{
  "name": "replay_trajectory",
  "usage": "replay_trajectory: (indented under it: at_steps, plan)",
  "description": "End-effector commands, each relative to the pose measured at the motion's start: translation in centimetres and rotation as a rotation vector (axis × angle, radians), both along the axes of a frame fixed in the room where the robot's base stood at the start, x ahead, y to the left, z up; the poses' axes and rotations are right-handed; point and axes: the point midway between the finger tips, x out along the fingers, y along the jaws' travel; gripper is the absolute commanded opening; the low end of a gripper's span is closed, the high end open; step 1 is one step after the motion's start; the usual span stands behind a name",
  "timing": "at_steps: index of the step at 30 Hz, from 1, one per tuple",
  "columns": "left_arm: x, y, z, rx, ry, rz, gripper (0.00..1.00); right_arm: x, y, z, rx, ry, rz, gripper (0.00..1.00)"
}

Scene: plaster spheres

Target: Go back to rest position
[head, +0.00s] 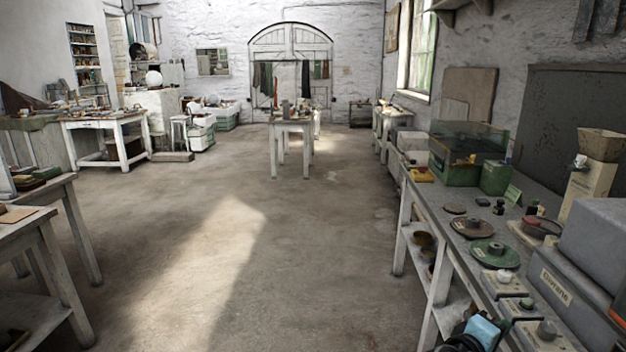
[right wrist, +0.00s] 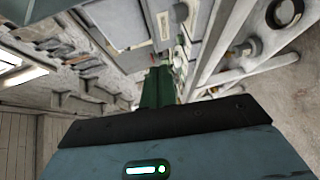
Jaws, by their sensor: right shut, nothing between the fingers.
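My right gripper (head: 464,342) shows at the bottom edge of the head view, beside the front of the right-hand workbench (head: 447,213). It is dark with a light blue part, and the frame edge cuts it off. It is shut and empty. The right wrist view is tilted and shows the blue-grey and black gripper housing (right wrist: 180,140) in front of blurred bench things. My left gripper is in neither view. A white plaster sphere (head: 153,78) sits on a pale block at the back left.
The right bench carries a green-framed glass case (head: 466,153), a green box (head: 496,177), round discs (head: 494,253) and a grey machine (head: 592,240). A white table (head: 291,127) stands mid-room. Worn tables (head: 45,232) stand at the left. The concrete floor (head: 300,240) between is clear.

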Motion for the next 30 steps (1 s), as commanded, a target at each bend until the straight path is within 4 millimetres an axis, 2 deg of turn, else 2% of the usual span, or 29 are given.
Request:
replay_trajectory:
  at_steps: [5,8,11,15,18,22,27,30]
  plan:
    - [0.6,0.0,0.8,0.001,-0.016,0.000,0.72,-2.5,1.8,-7.7,0.154,0.019,0.173,0.00]
    - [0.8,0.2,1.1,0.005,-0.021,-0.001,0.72,-4.9,3.4,-12.2,0.278,0.022,0.270,0.00]
    - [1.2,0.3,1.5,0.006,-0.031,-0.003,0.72,-7.9,5.3,-16.3,0.421,0.020,0.352,0.00]
    - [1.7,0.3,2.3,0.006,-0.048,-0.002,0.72,-13.2,8.2,-20.9,0.639,0.008,0.429,0.00]
    - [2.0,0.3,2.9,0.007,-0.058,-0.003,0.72,-17.6,10.3,-23.4,0.808,-0.006,0.458,0.00]
    - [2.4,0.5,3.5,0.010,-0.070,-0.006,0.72,-23.7,13.0,-25.4,1.036,-0.036,0.459,0.00]
    - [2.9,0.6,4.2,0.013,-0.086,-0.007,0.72,-30.8,15.7,-26.2,1.300,-0.090,0.405,0.00]
    - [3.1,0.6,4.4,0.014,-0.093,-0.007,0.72,-33.6,16.7,-26.1,1.407,-0.117,0.365,0.00]
